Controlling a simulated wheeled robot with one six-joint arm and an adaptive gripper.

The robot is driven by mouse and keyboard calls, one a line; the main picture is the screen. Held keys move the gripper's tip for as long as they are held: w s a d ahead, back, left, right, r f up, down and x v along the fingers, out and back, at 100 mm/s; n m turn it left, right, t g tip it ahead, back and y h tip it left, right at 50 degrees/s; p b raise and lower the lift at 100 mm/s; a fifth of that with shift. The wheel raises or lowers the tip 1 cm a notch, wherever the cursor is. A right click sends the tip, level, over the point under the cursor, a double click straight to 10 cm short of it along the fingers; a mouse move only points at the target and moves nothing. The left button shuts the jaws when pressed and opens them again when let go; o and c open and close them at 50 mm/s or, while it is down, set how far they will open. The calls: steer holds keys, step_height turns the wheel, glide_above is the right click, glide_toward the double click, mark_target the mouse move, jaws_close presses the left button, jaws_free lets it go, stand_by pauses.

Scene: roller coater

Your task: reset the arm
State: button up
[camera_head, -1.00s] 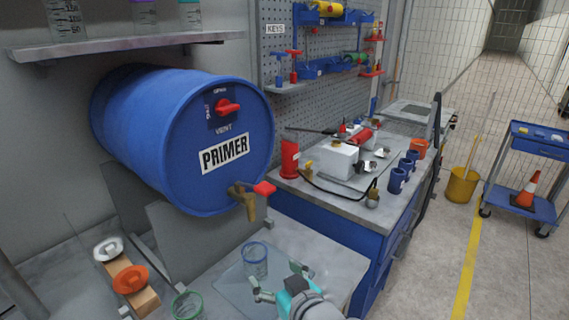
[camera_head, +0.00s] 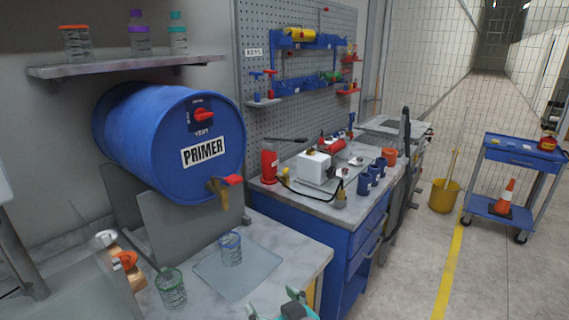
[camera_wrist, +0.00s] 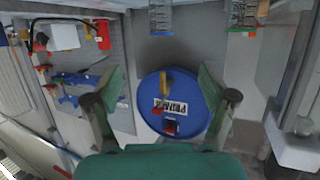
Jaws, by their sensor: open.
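My gripper (camera_head: 273,303) shows at the bottom edge of the head view, with only its teal and grey end in sight. It is in front of the bench and apart from the blue-rimmed beaker (camera_head: 231,249). In the wrist view, my gripper (camera_wrist: 159,78) has its two fingers spread wide with nothing between them. The blue PRIMER drum (camera_head: 174,140) lies on its side above the bench; it also shows upside down beyond the fingers in the wrist view (camera_wrist: 190,88). Most of my arm is out of the head view.
The blue-rimmed beaker stands on a clear plate (camera_head: 254,277). A green-rimmed jar (camera_head: 171,288) stands left of it. The drum's tap (camera_head: 222,189) juts over the bench.

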steer(key=s+d+f+m+t+h, duration=0.2)
steer(key=s+d+f+m+h, duration=0.2)
steer(key=s+d+f, duration=1.05)
steer(key=s+d+m+h, duration=0.1)
steer(key=s+d, duration=0.2)
steer(key=s, duration=0.9)
steer(key=s+d+h, duration=0.1)
steer(key=s+d, duration=0.2)
steer(key=s, duration=1)
steer(key=shift+s+m+t+h, duration=0.15)
steer(key=shift+m+t+h, duration=0.15)
steer(key=shift+m+h, duration=0.1)
steer(key=shift+d, duration=0.1)
